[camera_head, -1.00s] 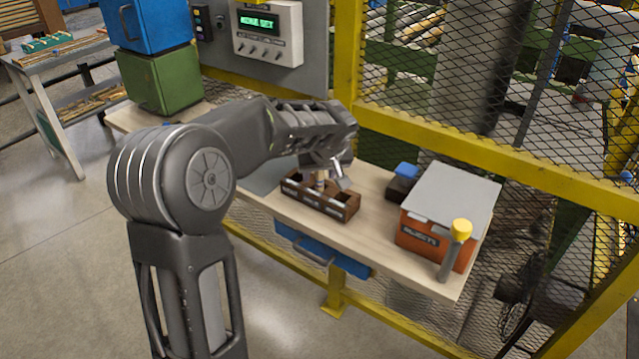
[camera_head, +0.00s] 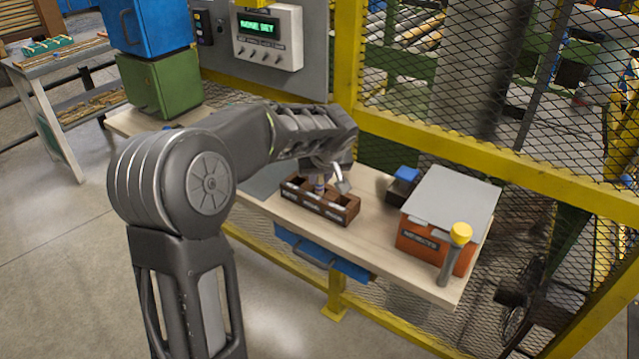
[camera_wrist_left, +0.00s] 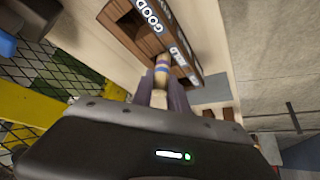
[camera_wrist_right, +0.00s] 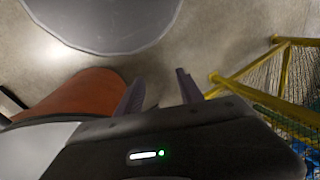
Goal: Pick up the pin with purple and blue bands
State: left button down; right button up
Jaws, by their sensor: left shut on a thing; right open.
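The pin (camera_wrist_left: 161,74) is pale wood with blue and purplish bands in the left wrist view. My left gripper (camera_wrist_left: 160,100) is shut on it, and the fingers hide part of it. The pin's far end is at the dark wooden tray (camera_wrist_left: 123,32), whose label GOOD can be read; I cannot tell whether it touches the tray. In the head view my left gripper (camera_head: 328,183) is over the same tray (camera_head: 345,218), and the pin (camera_head: 320,187) shows only as a small piece. My right gripper (camera_wrist_right: 160,92) is open and empty, above the floor.
An orange box with a grey lid (camera_head: 455,200) and a yellow-topped post (camera_head: 450,255) stand at the table's right end. A mesh fence with yellow rails (camera_head: 480,150) runs behind the table.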

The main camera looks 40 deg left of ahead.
pick_arm(q)
jog(key=shift+r, duration=0.15)
notch_tip(320, 180, up, 10)
jog(key=shift+f+b, duration=0.1)
jog(key=shift+b, duration=0.25)
pick_arm(e)
jog(key=shift+f, duration=0.35)
